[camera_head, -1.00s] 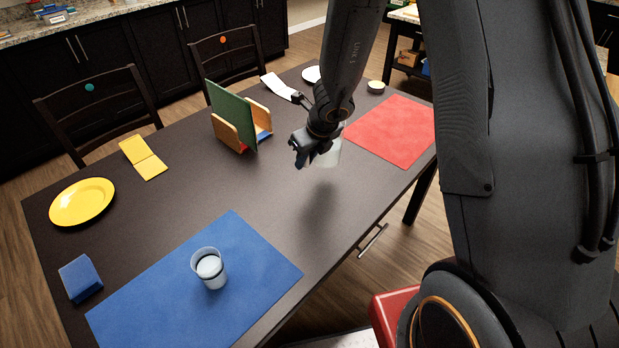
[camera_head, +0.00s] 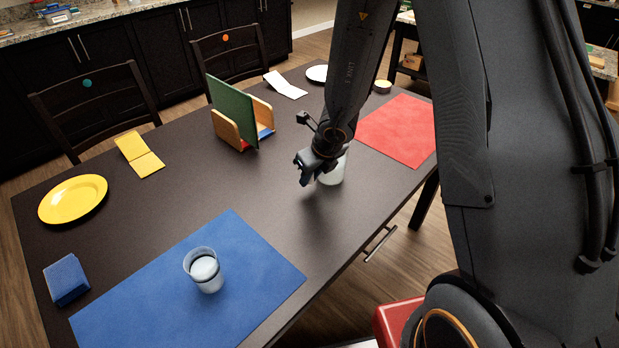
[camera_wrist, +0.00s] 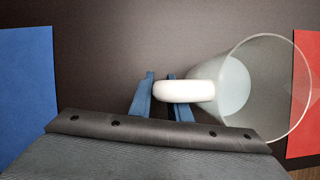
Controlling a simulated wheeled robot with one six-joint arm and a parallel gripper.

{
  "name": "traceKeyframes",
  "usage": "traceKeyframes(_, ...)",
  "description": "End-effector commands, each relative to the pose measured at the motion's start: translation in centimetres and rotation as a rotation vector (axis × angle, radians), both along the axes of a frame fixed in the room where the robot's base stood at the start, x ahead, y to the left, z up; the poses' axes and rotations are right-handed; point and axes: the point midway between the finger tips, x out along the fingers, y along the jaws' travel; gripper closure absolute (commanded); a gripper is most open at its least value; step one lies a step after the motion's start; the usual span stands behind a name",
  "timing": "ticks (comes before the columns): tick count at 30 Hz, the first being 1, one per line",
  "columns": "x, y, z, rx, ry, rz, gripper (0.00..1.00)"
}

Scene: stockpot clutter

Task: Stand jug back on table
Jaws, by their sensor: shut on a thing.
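The jug (camera_head: 334,173) is a clear, frosted vessel with a white handle, and my gripper and forearm partly cover it in the head view. My gripper (camera_head: 308,172) is shut on the handle. In the wrist view the blue fingers (camera_wrist: 161,80) stand on both sides of the white handle (camera_wrist: 188,91). The jug's open rim and pale base (camera_wrist: 235,84) show to their right, and it looks roughly upright. It is over bare dark table (camera_head: 290,215), between the blue and red mats. I cannot tell whether its base touches the table.
A clear cup (camera_head: 204,270) with white contents stands on the blue mat (camera_head: 150,310). The red mat (camera_head: 405,130) lies right of the jug. A wooden holder (camera_head: 229,134) with a green board (camera_head: 233,108) stands behind, left.

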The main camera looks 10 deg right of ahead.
Motion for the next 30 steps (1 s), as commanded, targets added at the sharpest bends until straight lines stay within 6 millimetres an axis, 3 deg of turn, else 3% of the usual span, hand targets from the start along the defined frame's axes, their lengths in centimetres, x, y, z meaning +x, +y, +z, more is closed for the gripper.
traceKeyframes(8, 0.1, 0.0, -0.3, 0.0, -0.001, 0.001, 1.0)
traceKeyframes(9, 0.0, 0.0, -0.2, 0.0, 0.0, 0.0, 0.77)
traceKeyframes(12, 0.0, 0.0, -0.2, 0.0, 0.0, 0.0, 0.65)
traceKeyframes(24, 0.0, 0.0, 0.2, 0.0, 0.0, 0.0, 0.65)
traceKeyframes(30, -1.3, -0.7, 3.8, -0.001, -0.003, -0.001, 0.65)
